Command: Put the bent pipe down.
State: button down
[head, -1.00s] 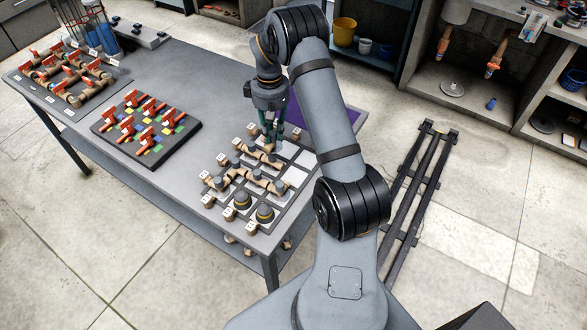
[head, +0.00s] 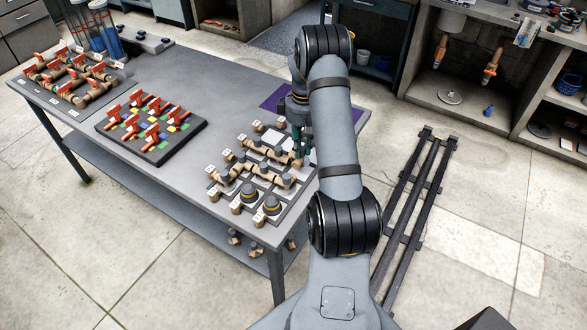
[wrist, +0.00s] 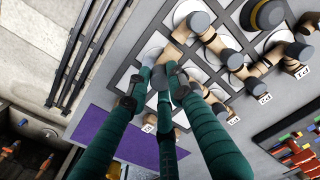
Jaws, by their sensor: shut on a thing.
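My gripper (head: 300,150) is low over the right side of a gridded pipe board (head: 262,226) on the grey table. In the wrist view its green fingers (wrist: 163,78) are closed together, shut on the bent pipe. A tan piece of pipe (wrist: 174,50) with a grey end shows just beyond the fingertips; the fingers hide much of what they hold. I cannot tell whether the held pipe touches the board. Other tan pipes with grey ends (head: 262,175) lie in rows on the board, beside the gripper. Pale empty cells (wrist: 118,78) show left of the fingers in the wrist view.
Two yellow-ringed grey caps (head: 249,194) stand at the board's front. A purple mat (head: 272,102) lies behind the board. A dark tray of red-handled valves (head: 150,128) and a rack of valve pipes (head: 72,72) are further left. Bare table lies between tray and board.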

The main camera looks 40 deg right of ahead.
aim_at(301, 156)
jog(key=shift+f+b, duration=1.6)
jog(key=shift+f, duration=0.6)
jog(key=c, duration=1.5)
grip_release()
jog(key=shift+c, duration=0.2)
jog(key=shift+r, duration=0.1)
notch_tip(301, 156, up, 12)
jog(key=shift+s+d+r+b, duration=0.1)
jog(key=shift+b, duration=0.4)
